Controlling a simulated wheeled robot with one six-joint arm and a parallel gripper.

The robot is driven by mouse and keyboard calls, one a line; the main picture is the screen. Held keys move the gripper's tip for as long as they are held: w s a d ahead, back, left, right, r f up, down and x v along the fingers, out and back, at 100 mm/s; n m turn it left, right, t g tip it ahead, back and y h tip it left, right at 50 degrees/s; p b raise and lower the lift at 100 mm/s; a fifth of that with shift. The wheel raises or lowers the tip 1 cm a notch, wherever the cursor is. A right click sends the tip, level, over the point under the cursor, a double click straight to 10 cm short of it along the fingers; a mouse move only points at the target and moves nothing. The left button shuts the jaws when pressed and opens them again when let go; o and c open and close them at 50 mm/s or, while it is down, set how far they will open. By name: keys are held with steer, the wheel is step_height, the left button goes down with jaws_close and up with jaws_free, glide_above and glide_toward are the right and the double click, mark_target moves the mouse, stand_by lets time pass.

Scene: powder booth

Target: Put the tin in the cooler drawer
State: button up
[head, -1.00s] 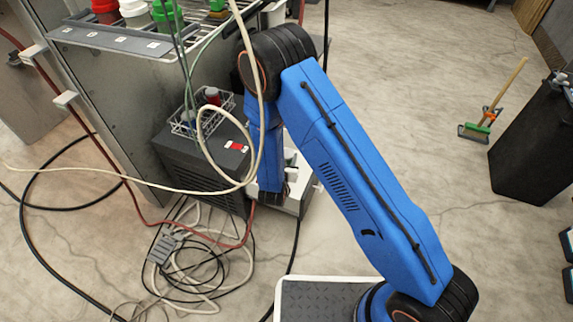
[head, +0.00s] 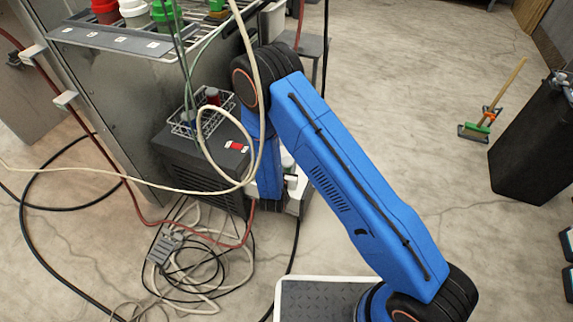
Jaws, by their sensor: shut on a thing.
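The cooler (head: 200,180) is a dark box with a vented side, standing against the grey metal cabinet. A pale drawer (head: 302,196) sticks out at its right side, partly covered by my arm. Something small, whitish and green, shows at the drawer beside my arm; I cannot tell what it is. My blue forearm hangs down between the cooler and the drawer. My gripper is hidden behind the arm, so its jaws and anything in them do not show. I cannot make out the tin.
A wire basket (head: 190,122) with small containers stands on the cooler. A looped cream cable (head: 203,135) hangs in front of it. Tangled cables and a power strip (head: 160,248) lie on the floor.

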steer(key=shift+f, duration=0.3)
steer(key=o, duration=1.2)
steer(key=shift+s, duration=0.1)
steer(key=shift+r, duration=0.5)
steer(key=v, duration=1.2)
steer(key=shift+r, duration=0.2)
